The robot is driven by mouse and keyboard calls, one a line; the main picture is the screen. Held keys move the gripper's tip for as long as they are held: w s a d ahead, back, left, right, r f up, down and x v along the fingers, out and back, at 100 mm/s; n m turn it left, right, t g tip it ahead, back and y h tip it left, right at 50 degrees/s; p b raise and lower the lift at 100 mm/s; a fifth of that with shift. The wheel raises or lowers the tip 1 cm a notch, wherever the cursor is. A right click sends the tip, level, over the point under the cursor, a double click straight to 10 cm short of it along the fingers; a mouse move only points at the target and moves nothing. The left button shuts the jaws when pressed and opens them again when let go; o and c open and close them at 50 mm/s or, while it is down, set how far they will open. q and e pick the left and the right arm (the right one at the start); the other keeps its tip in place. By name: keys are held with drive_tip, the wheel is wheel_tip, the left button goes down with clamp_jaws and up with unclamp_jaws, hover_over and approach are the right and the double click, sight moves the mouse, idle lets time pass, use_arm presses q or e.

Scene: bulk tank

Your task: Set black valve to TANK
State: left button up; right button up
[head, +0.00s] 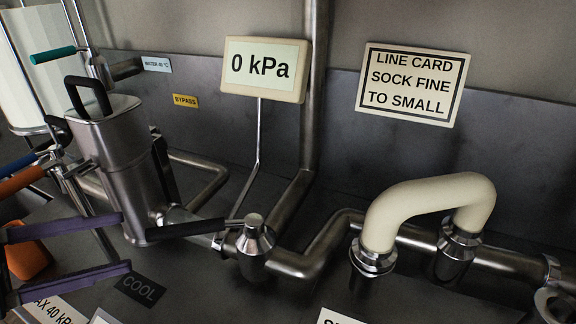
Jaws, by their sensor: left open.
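The black valve is a lever with a black handle (185,230) on a steel valve body (255,248) in the pipe line. Its handle points left from the body, nearly level in the picture. No TANK label shows in this view. My left gripper (126,242) comes in from the left edge with two purple fingers, one above the other and spread apart. The free end of the black handle lies just right of the fingertips. The gap between the fingers looks empty. I cannot tell whether a finger touches the handle. My right gripper is not in view.
A steel filter canister (118,150) with a black loop handle stands behind the fingers. Teal (52,55), blue (17,166) and orange (20,182) handles crowd the left. A cream bent pipe (430,193) rises at right. A "0 kPa" display (264,68) and line card (413,84) stand behind.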

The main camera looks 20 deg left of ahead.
sight(174, 233)
use_arm(q)
drive_tip(key=shift+w+f+m+h, duration=0.2)
drive_tip(key=shift+w+m+h, duration=0.05)
drive_tip(key=shift+m+h, duration=0.05)
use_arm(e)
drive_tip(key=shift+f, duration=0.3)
use_arm(q)
drive_tip(key=b+x, duration=0.1)
drive_tip(key=x, duration=0.7)
drive_tip(key=shift+d+b, duration=0.4)
drive_tip(key=shift+d, duration=0.1)
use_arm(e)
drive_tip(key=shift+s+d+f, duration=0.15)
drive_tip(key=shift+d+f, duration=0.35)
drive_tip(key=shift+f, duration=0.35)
use_arm(q)
drive_tip(key=shift+w+d+f, duration=0.15)
drive_tip(key=shift+w+d, duration=0.2)
drive_tip(key=shift+w, duration=0.1)
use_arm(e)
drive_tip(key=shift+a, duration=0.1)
use_arm(q)
drive_tip(key=c, duration=0.4)
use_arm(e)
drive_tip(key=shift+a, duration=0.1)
use_arm(q)
clamp_jaws()
